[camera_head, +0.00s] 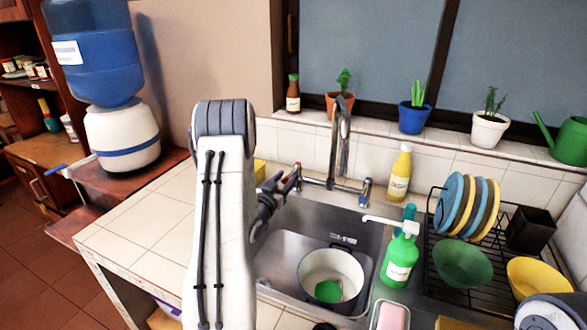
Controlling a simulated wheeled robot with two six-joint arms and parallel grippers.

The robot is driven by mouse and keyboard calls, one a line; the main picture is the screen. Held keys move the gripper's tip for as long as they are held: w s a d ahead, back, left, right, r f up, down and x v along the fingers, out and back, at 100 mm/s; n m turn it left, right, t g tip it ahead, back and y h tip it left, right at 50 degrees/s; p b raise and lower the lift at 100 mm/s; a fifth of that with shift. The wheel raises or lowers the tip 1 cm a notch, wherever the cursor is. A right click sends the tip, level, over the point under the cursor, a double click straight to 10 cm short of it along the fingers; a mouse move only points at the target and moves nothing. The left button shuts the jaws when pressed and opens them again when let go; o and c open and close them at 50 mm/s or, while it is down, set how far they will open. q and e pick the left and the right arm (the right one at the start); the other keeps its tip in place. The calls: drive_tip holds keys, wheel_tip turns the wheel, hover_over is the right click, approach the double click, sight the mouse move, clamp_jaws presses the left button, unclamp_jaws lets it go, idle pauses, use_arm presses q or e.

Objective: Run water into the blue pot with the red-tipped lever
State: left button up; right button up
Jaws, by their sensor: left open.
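The pot (346,264) stands in the sink basin (277,262). Its inside is white and its rim dark; little of its outer side shows, so I cannot confirm the blue. A green thing (328,291) lies inside it. The tall metal faucet (336,150) rises behind the basin, and no stream of water shows. The red-tipped lever (297,172) is on the faucet's left. My left gripper (284,183) is open beside this lever; I cannot tell whether they touch. My arm hides part of the basin's left side. My right gripper is out of view.
A blue-tipped lever (366,189) is on the faucet's right. Potted plants line the sill. The tiled counter (140,225) on the left is clear.

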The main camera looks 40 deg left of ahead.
sight(296, 165)
use_arm(q)
drive_tip(key=p+x, duration=0.1)
drive_tip(key=x, duration=0.4)
drive_tip(key=shift+w, duration=0.1)
clamp_jaws()
idle(1.3)
